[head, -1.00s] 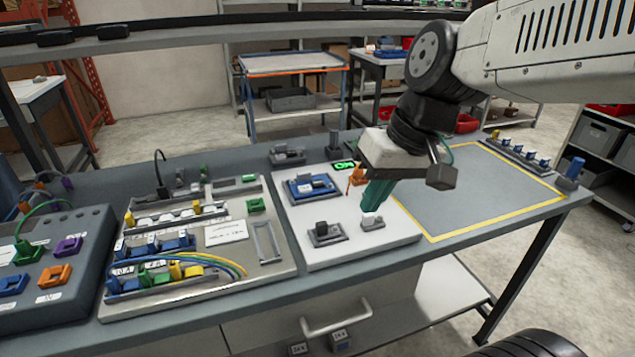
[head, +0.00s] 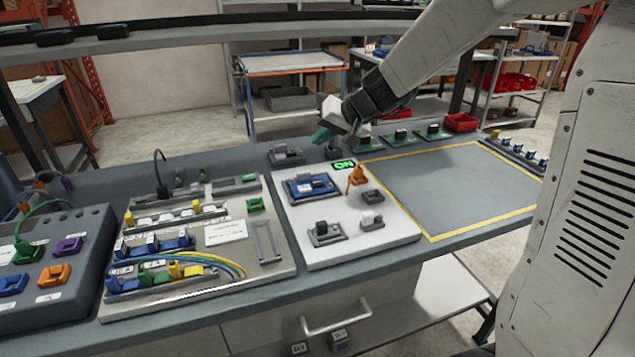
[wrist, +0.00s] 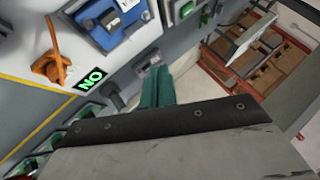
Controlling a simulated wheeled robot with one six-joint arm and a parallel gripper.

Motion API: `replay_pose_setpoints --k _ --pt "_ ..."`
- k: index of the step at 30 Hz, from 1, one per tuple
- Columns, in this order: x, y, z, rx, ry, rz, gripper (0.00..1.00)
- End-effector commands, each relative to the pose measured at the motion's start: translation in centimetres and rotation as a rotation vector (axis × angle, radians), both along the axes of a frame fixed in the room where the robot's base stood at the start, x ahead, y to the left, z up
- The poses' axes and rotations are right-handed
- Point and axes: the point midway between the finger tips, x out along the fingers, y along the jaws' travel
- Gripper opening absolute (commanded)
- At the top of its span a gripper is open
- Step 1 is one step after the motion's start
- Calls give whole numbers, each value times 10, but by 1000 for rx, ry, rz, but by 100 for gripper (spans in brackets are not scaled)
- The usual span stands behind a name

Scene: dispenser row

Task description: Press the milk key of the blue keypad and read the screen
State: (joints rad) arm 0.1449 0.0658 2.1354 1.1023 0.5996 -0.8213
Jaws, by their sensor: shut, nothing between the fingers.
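My gripper (head: 322,136) has teal fingers, shut and empty. It is over the back of the bench, behind the white board (head: 345,254); the fingers also show in the wrist view (wrist: 157,88). A blue unit (head: 310,187) with dark and grey parts sits on the board; it also shows at the top of the wrist view (wrist: 122,28). I cannot make out keys or a milk label on it. A small black screen (head: 344,165) at the board's back edge shows green letters, "ON". The same screen (wrist: 90,79) is turned over in the wrist view.
An orange part (head: 357,177) stands just in front of the screen. Dark and grey blocks (head: 324,233) are fixed on the board. A panel with coloured wires (head: 200,262) lies left. A yellow-bordered area (head: 440,190) on the right is clear.

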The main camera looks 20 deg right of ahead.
Motion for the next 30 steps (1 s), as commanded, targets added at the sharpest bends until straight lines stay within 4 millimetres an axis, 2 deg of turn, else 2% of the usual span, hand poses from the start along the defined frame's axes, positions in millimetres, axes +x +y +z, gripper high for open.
replay_pose_setpoints --k 5,21,30 --pt "0 0 -8 1 2 -1 0" --pt "0 1 -77 2 3 1 0" --pt "-1 1 -88 0 1 1 0"
